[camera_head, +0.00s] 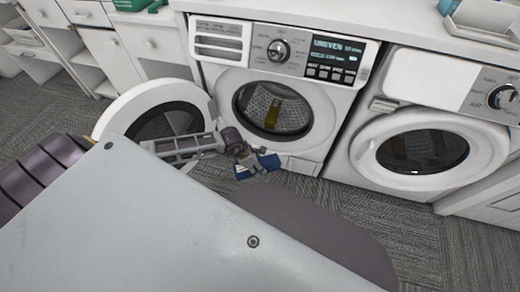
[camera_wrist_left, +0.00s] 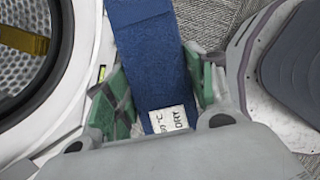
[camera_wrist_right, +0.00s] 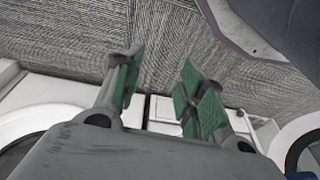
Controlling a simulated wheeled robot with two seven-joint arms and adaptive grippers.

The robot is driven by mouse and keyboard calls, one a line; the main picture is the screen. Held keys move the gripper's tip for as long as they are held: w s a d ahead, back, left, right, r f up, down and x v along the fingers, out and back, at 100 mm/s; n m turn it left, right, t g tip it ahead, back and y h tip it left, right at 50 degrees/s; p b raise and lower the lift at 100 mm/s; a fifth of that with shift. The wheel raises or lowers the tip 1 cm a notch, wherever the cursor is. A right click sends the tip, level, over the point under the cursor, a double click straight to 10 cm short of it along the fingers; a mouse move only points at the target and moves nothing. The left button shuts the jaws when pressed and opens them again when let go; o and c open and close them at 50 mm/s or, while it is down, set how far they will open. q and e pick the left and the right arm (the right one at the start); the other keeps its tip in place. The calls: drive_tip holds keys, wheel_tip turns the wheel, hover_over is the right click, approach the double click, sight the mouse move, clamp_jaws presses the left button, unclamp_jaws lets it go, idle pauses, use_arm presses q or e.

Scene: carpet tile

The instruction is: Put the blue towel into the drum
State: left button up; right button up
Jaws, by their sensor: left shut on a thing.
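The blue towel (camera_head: 268,163) hangs from my left gripper (camera_head: 246,158), in front of and below the open washer's round opening. In the left wrist view the towel (camera_wrist_left: 148,50) runs between the two green finger pads, with a white label reading DRY near the palm. The left gripper (camera_wrist_left: 155,92) is shut on it. The drum (camera_head: 262,101) is a perforated metal bowl inside the left washer, with a yellow item (camera_head: 273,113) in it. The drum (camera_wrist_left: 18,75) is beside the towel in the left wrist view. My right gripper (camera_wrist_right: 158,78) is open and empty over carpet, outside the head view.
The washer's round door (camera_head: 118,108) stands swung open to the left, beside my left forearm. A second machine (camera_head: 400,120) on the right has its door closed. White cabinets (camera_head: 150,40) stand at the left. A white tray (camera_head: 485,22) is on the counter. Grey carpet is bare at right.

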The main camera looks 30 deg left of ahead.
use_arm(q)
drive_tip(key=a+f+n+b, duration=0.1)
drive_tip(key=f+n, duration=0.1)
drive_tip(key=s+a+f+n+t+y+b, duration=0.1)
drive_tip(key=n, duration=0.1)
drive_tip(key=shift+s+a+f+b, duration=0.1)
drive_tip(key=shift+a+f+b, duration=0.05)
drive_tip(key=shift+f+b, duration=0.2)
drive_tip(key=a+f+n+b, duration=0.1)
drive_tip(key=a+f+n+y, duration=0.1)
drive_tip(key=shift+s+f+n+b, duration=0.15)
drive_tip(key=shift+s+n+b, duration=0.15)
drive_tip(key=shift+s+b, duration=0.1)
drive_tip(key=a+f+n+b, duration=0.1)
drive_tip(key=s+a+f+n+y+b, duration=0.1)
drive_tip(key=n, duration=0.1)
drive_tip(key=a+f+n+y+b, duration=0.1)
drive_tip(key=shift+s+a+f+n, duration=0.1)
drive_tip(key=shift+s+a+n, duration=0.25)
drive_tip(key=shift+a+n, duration=0.05)
use_arm(e)
wheel_tip(320, 180, up, 12)
drive_tip(key=a, duration=0.1)
drive_tip(key=shift+t+y, duration=0.3)
drive_tip(key=shift+t, duration=0.1)
